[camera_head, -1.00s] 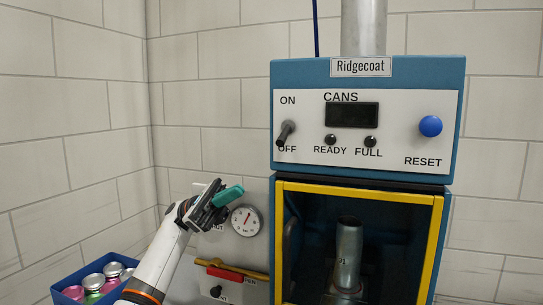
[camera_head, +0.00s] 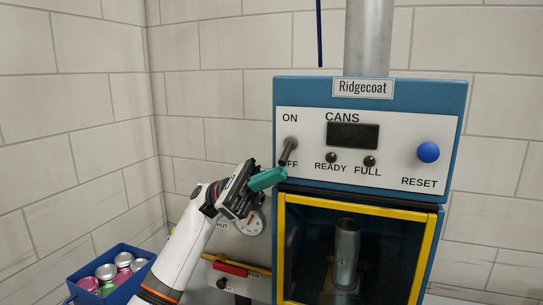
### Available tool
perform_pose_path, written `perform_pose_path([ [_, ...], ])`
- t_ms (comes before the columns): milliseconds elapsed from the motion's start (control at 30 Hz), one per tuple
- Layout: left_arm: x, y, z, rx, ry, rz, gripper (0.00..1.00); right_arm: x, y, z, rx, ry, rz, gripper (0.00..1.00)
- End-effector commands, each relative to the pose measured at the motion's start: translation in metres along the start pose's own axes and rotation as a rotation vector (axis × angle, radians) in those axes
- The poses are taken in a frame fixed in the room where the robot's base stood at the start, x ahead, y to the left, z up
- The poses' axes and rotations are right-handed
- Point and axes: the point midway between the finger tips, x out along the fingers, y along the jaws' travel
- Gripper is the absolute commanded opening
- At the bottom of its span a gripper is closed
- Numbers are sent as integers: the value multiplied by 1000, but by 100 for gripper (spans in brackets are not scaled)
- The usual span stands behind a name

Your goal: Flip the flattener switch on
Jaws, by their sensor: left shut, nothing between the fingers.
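The switch (camera_head: 288,151) is a dark lever on the white front panel (camera_head: 398,151) of the blue Ridgecoat machine, between the labels ON and OFF. Its lever points down toward OFF. My left gripper (camera_head: 282,173), with teal fingers, is shut and empty. Its fingertips are just below the lever's lower end and overlap the panel's lower left edge in the picture. I cannot tell whether they touch the lever. My right gripper is not in view.
The panel also carries a dark display (camera_head: 353,136) and a blue RESET knob (camera_head: 428,152). A yellow-framed opening (camera_head: 282,250) with a metal cylinder (camera_head: 346,255) is below. A gauge (camera_head: 251,222) sits behind my left gripper. A blue crate (camera_head: 83,297) of cans stands lower left.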

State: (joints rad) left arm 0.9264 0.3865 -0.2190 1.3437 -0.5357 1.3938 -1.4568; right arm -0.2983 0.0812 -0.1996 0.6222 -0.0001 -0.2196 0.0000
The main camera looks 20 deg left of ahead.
Motion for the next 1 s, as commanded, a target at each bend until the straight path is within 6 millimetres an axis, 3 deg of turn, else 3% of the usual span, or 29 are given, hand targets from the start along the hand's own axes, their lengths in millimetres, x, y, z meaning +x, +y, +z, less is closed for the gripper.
perform_pose_path([
  [467,6,0,-6,-1,0,-1,0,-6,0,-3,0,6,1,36],
  [1000,7,3,-8,-65,0,-43,0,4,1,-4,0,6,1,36],
])
